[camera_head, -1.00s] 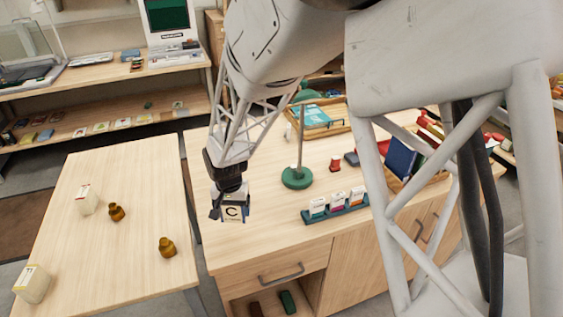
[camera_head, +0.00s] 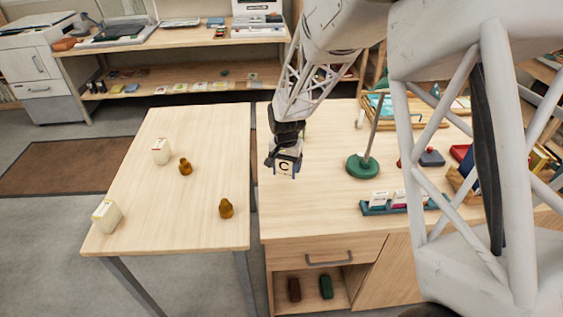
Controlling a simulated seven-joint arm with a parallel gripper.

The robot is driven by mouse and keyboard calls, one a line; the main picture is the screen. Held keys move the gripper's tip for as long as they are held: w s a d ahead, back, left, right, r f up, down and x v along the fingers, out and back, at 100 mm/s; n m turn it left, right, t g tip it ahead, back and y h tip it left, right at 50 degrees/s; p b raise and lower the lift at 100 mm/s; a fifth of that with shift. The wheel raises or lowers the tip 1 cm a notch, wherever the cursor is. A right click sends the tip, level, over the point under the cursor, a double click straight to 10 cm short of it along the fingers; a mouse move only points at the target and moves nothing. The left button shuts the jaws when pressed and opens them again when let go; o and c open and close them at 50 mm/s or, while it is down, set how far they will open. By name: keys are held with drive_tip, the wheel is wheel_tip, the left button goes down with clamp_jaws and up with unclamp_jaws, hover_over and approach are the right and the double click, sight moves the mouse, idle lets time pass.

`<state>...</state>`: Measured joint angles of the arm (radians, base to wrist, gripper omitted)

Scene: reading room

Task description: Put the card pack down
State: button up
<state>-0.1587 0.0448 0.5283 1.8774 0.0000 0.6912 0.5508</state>
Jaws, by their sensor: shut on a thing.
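The card pack (camera_head: 284,167) is a small pale box with a dark "C" on its front face. My gripper (camera_head: 285,152) is shut on it, with the dark fingers over its upper part. The pack shows in front of the left part of the wooden desk top (camera_head: 300,219). I cannot tell whether its bottom touches the desk or hangs a little above it.
A green round lamp base (camera_head: 363,166) and a teal card rack (camera_head: 376,208) stand right of the pack. The table (camera_head: 175,225) on the left holds two brown bottles (camera_head: 185,166) (camera_head: 226,208) and two white containers (camera_head: 161,151) (camera_head: 106,216). The desk front is clear.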

drive_tip(key=shift+w+a+f, duration=0.1)
drive_tip(key=shift+w+a, duration=0.05)
drive_tip(key=shift+w, duration=0.8)
drive_tip(key=shift+w+a+f, duration=0.1)
drive_tip(key=shift+w, duration=0.85)
drive_tip(key=shift+w+a+f, duration=0.1)
drive_tip(key=shift+w+a, duration=0.05)
drive_tip(key=shift+w, duration=0.8)
drive_tip(key=shift+f, duration=1.7)
drive_tip(key=shift+f, duration=0.15)
drive_tip(key=o, duration=0.8)
drive_tip(key=shift+o, duration=0.2)
wheel_tip(320, 180, up, 12)
drive_tip(key=shift+r, duration=0.2)
